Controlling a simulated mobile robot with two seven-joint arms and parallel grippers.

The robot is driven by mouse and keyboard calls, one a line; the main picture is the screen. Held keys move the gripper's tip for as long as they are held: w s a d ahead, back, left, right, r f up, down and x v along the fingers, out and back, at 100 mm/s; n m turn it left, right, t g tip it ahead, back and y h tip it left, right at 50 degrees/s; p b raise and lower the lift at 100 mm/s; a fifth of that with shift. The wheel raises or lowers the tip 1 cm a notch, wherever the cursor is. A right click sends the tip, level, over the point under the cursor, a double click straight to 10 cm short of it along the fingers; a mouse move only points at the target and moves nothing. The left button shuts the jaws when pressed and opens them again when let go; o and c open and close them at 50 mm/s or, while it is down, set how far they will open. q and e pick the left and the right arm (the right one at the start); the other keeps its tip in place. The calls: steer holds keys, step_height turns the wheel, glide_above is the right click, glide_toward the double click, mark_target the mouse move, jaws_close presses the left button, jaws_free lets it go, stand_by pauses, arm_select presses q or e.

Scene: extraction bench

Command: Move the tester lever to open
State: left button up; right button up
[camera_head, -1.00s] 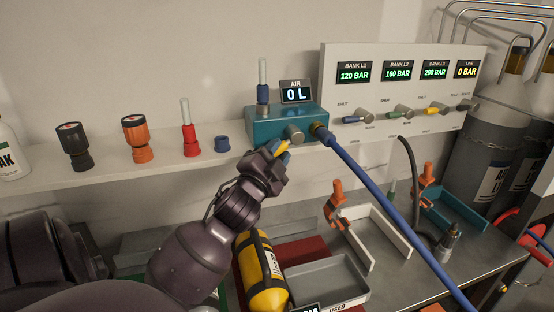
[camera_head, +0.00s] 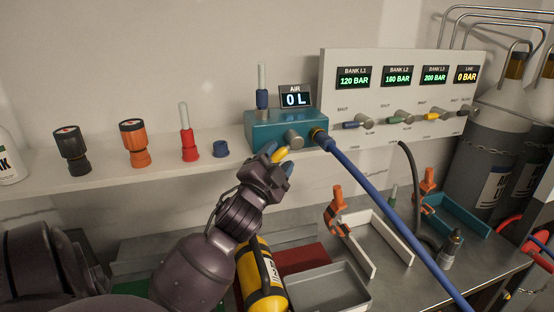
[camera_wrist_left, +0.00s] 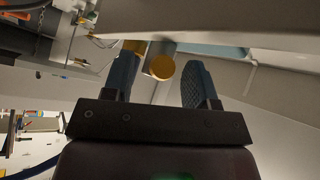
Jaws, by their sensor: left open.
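The teal tester box (camera_head: 285,129) stands on the shelf, with a display above it reading 0 L. Its lever has a grey round hub (camera_head: 293,139) and a yellow handle (camera_head: 280,154) that points down and left. My left gripper (camera_head: 281,160) is open at the yellow handle, just below the box's front. In the left wrist view, the handle's round yellow end (camera_wrist_left: 162,67) shows between the two blue-grey fingers (camera_wrist_left: 158,82), with gaps on both sides. I cannot tell whether a finger touches it. My right gripper is not in view.
A blue hose (camera_head: 385,210) runs from the box's right side down to the right. The valve panel (camera_head: 400,75) is right of the box. A yellow cylinder (camera_head: 260,277) and grey tray (camera_head: 330,288) lie below. Several fittings stand left on the shelf (camera_head: 100,176).

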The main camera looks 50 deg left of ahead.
arm_select(q)
steer(key=shift+s+d+f, duration=0.15)
steer(key=shift+s+f, duration=0.1)
steer(key=shift+s, duration=0.25)
steer(key=v, duration=0.9)
steer(key=shift+s+b, duration=0.35)
steer(key=shift+d, duration=0.15)
steer(key=shift+c, duration=0.2)
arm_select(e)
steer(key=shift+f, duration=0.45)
